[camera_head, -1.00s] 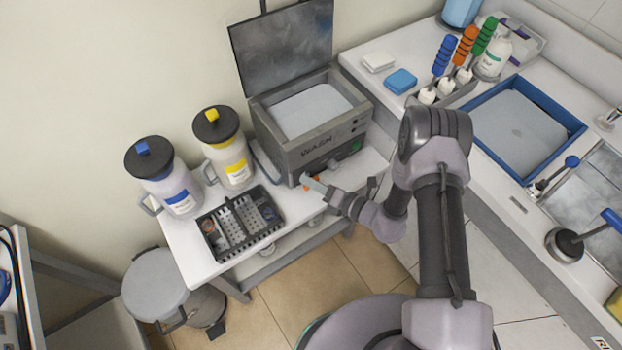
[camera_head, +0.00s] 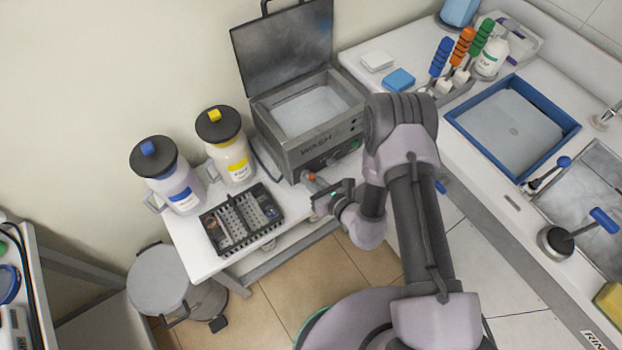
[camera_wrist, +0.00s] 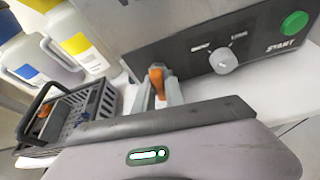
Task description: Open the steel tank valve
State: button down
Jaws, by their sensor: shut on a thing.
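The steel wash tank (camera_head: 312,115) stands on the white table with its lid raised and liquid inside. Its front panel also shows in the wrist view (camera_wrist: 200,52). The orange valve handle (camera_wrist: 156,74) sits low at the left of the tank's front; in the head view it is a small orange spot (camera_head: 312,177). My gripper (camera_wrist: 158,88) is shut on the handle, one finger on each side. In the head view my gripper (camera_head: 316,186) reaches the tank's lower front. The valve body behind the fingers is hidden.
A black basket (camera_head: 242,220) with small parts sits left of the gripper. The blue-labelled jug (camera_head: 178,185) and the yellow-labelled jug (camera_head: 232,160) stand behind it. A dial (camera_wrist: 224,61) and a green START button (camera_wrist: 293,24) are right of the valve. A stool or bin (camera_head: 158,280) stands below.

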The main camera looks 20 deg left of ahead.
jog(key=shift+n+h, duration=0.3)
jog(key=shift+n, duration=0.1)
jog(key=shift+t, duration=0.3)
jog(key=c, duration=1.4)
grip_release()
